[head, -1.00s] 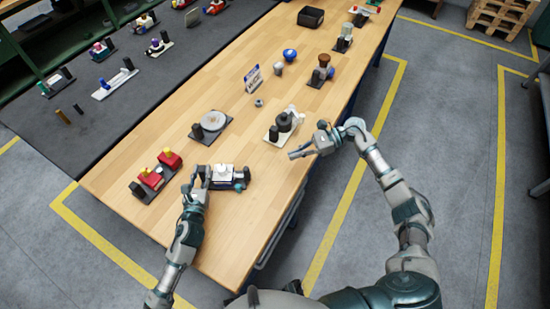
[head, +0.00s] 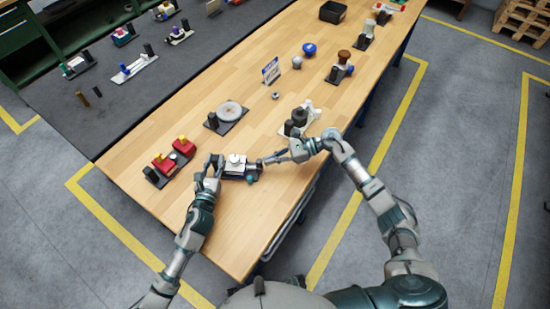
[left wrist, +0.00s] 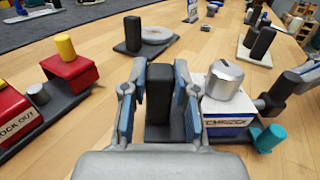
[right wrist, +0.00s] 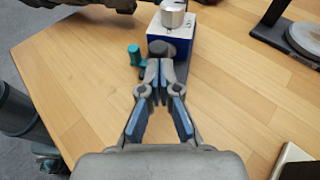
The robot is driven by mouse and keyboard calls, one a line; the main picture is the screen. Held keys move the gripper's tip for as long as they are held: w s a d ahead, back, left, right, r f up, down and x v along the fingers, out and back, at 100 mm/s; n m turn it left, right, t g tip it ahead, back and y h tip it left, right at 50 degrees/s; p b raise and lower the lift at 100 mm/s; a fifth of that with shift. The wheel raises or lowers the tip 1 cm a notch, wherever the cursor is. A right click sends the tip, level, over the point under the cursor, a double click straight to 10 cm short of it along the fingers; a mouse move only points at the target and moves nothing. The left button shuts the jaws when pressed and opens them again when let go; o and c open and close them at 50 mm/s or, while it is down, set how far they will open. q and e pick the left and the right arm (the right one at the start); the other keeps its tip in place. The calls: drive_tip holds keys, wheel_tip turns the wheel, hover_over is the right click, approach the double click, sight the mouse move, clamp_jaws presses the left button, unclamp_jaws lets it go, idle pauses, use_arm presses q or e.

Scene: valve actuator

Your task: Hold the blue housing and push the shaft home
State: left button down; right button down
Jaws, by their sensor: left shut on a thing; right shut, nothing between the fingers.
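The blue and white housing (head: 236,160), with a silver knob on top, sits on a dark base on the wooden table. It also shows in the left wrist view (left wrist: 228,108) and right wrist view (right wrist: 182,38). My left gripper (head: 212,168) is shut on the black upright post (left wrist: 159,92) beside the housing. The shaft's dark round end (right wrist: 160,48) sticks out of the housing's side facing my right gripper (right wrist: 158,72). That gripper is shut and empty, its tips at or just short of the shaft end; contact is unclear. A teal cylinder (right wrist: 135,55) sits beside the shaft.
Red lockout blocks (head: 172,155) stand left of the housing. A round grey plate fixture (head: 229,112) is behind it. A fixture with dark and white parts (head: 300,120) stands behind my right gripper. The table front is clear.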

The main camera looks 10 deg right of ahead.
sight(260, 160)
use_arm(q)
drive_tip(key=shift+f, duration=0.35)
drive_tip(key=shift+d, duration=0.1)
use_arm(e)
drive_tip(key=a, duration=0.1)
drive_tip(key=w+a, duration=0.1)
drive_tip(key=a, duration=0.1)
drive_tip(key=shift+a, duration=0.2)
use_arm(q)
drive_tip(key=shift+s, duration=0.1)
use_arm(e)
drive_tip(key=shift+s, duration=0.1)
use_arm(q)
drive_tip(key=shift+d, duration=0.1)
use_arm(e)
drive_tip(key=shift+d, duration=0.35)
drive_tip(key=f+v, duration=0.1)
drive_tip(key=v, duration=1.2)
drive_tip(key=shift+d, duration=0.4)
